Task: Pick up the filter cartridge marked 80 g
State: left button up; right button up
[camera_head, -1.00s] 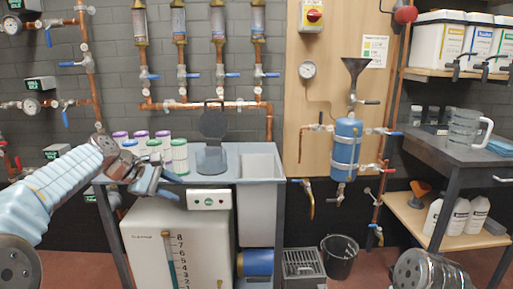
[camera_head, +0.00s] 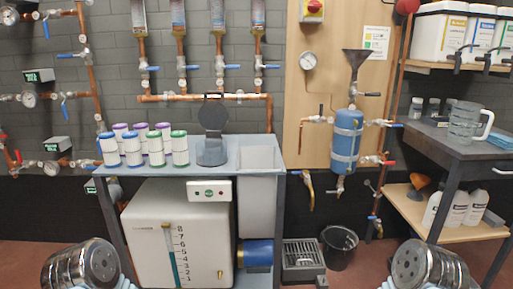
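Several white filter cartridges with coloured caps stand upright in a cluster on the left part of the grey bench (camera_head: 228,164). In front are two blue-capped cartridges (camera_head: 109,151) (camera_head: 132,150) and two green-capped ones (camera_head: 156,151) (camera_head: 180,150). Purple-capped cartridges (camera_head: 164,136) stand behind them, partly hidden. Any gram markings are too small to read, so I cannot tell which is marked 80 g. Only links of my arms show at the bottom left and bottom right. Both gripper ends are out of view, and no gripper is near the cartridges.
A dark grey device with a raised round lid (camera_head: 212,135) stands right of the cartridges. A grey basin (camera_head: 258,195) is set into the bench's right end. A white tank (camera_head: 150,235) stands below. A side table (camera_head: 455,148) holds a clear jug (camera_head: 464,122).

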aim_at(133, 149)
jog(key=i+l+u, duration=0.3)
jog(key=i, duration=0.15)
jog(key=i+l+u, duration=0.25)
jog(key=i, duration=0.2)
